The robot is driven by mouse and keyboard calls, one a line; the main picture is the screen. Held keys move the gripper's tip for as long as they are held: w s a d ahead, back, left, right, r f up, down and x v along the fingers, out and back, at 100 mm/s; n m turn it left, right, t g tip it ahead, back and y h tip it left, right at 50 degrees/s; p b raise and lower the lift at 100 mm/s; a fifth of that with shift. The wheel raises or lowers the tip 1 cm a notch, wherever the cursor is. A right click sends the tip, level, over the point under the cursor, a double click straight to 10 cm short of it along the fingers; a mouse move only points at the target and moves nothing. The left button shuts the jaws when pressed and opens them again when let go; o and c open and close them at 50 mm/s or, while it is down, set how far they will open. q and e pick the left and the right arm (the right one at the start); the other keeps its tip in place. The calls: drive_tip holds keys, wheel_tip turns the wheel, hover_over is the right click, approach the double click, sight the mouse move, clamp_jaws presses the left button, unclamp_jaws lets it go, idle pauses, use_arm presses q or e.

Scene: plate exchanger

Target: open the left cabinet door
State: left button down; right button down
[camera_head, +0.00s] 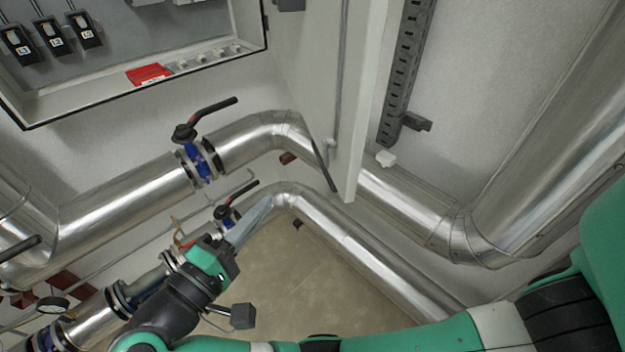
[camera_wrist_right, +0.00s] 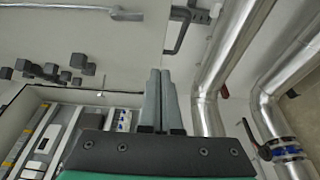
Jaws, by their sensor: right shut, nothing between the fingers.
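In the head view a grey cabinet (camera_head: 110,78) stands open at the upper left, with its inside showing. A pale door panel (camera_head: 362,100) stands swung out to the right of its opening. I cannot tell for sure whether this is the left door. My right gripper (camera_head: 262,212) is shut and empty, low in front of the pipes and below the panel. In the right wrist view its fingers (camera_wrist_right: 160,98) are together, in front of a pale panel (camera_wrist_right: 120,50) with a black handle (camera_wrist_right: 184,30); contact cannot be judged. My left gripper is not in view.
Silver pipes (camera_head: 110,208) run below the cabinet, with a black-handled valve (camera_head: 200,150) and a second lever valve (camera_head: 228,212) close to my right gripper. A slotted grey rail (camera_head: 404,75) is on the wall at right. Tan floor (camera_head: 290,270) shows below.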

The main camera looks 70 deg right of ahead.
drive_tip(key=p, duration=0.4)
approach(321, 151)
drive_tip(key=w+d, duration=0.2)
drive_tip(key=s+d, duration=0.1)
drive_tip(key=s+d+p, duration=0.1)
drive_tip(key=shift+s+r, duration=0.1)
drive_tip(key=shift+s, duration=0.25)
drive_tip(key=shift+s+d, duration=0.35)
drive_tip(key=shift+s, duration=0.15)
